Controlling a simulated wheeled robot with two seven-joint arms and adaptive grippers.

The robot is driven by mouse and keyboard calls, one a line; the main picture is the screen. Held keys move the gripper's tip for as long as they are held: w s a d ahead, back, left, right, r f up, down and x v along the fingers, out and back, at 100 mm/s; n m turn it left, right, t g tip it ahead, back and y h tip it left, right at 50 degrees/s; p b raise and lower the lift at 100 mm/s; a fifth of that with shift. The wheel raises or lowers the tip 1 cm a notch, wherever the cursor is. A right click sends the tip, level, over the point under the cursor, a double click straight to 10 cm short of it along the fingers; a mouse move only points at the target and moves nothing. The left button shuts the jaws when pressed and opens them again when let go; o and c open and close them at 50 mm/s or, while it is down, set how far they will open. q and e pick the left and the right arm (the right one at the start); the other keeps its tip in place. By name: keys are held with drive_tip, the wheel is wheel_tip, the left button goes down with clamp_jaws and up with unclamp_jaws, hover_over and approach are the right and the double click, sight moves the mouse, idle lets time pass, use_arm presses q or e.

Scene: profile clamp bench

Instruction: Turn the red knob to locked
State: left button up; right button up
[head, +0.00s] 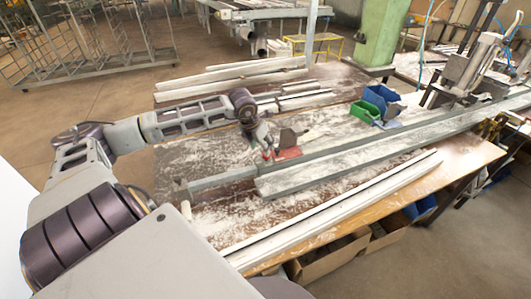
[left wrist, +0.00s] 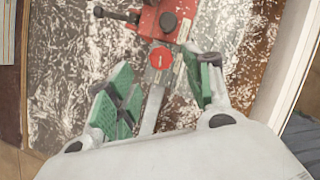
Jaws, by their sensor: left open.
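The red knob (left wrist: 159,58) is round with a small pale mark and shows in the left wrist view. It sits on a grey metal part just below a red clamp body (left wrist: 155,22) with black fittings. The clamp also shows in the head view as a small red piece (head: 288,154) on the bench, where the knob cannot be made out. My left gripper (left wrist: 157,66) is open, its green-padded fingers on either side of the knob with visible gaps. In the head view my left gripper (head: 266,142) is right at the clamp. My right gripper is not seen.
A long metal rail (head: 350,152) crosses the dusty bench (head: 195,158). A white profile (head: 340,208) lies along the front edge, and more profiles (head: 232,75) lie at the back. Green (head: 365,111) and blue (head: 380,97) bins stand right of the clamp.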

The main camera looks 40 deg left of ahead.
use_arm(q)
drive_tip(key=shift+p+x, duration=0.45)
drive_tip(key=shift+x, duration=2.6)
drive_tip(key=c, duration=1)
drive_tip(key=shift+m+h+b, duration=0.3)
drive_tip(key=shift+m+b, duration=0.5)
drive_tip(key=shift+b, duration=0.85)
drive_tip(key=shift+s, duration=0.1)
drive_tip(key=o, duration=1)
drive_tip(key=shift+r, duration=0.1)
